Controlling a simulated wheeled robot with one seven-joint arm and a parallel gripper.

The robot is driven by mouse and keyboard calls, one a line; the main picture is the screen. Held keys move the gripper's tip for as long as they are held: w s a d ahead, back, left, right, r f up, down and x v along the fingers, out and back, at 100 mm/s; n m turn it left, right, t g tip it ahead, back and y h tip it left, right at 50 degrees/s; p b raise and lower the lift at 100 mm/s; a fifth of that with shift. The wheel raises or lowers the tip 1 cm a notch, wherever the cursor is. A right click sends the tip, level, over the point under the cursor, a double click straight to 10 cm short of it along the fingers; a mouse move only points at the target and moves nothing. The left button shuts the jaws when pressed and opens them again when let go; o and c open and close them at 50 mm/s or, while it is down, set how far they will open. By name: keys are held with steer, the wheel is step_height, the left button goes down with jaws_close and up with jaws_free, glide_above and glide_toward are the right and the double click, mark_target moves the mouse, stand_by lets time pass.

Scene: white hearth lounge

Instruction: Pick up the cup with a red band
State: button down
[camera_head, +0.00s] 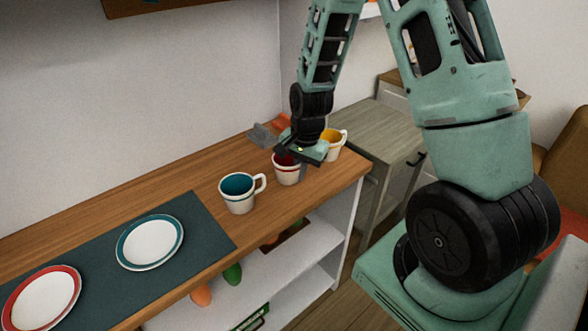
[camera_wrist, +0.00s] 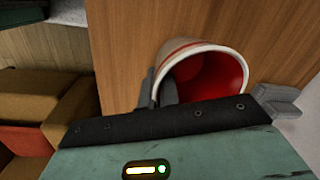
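The cup with a red band (camera_head: 287,174) is white with a red inside and appears to stand upright on the wooden counter (camera_head: 190,185). In the wrist view the cup (camera_wrist: 212,75) shows its red interior and the band below its rim. My gripper (camera_head: 299,151) is right above it, pointing down. In the wrist view my gripper's fingers (camera_wrist: 158,90) sit close together at the cup's left wall, one outside and one inside, and look shut on that wall. Its housing hides the near part of the cup.
A teal-banded cup (camera_head: 238,195) stands left of it and a yellow cup (camera_head: 331,146) close by on the right. A grey object (camera_head: 263,136) lies behind. Two plates (camera_head: 150,243) (camera_head: 43,299) rest on a dark mat (camera_head: 205,226). The counter's front edge is near.

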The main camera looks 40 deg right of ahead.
step_height(320, 180, up, 10)
stand_by(0.5)
stand_by(0.6)
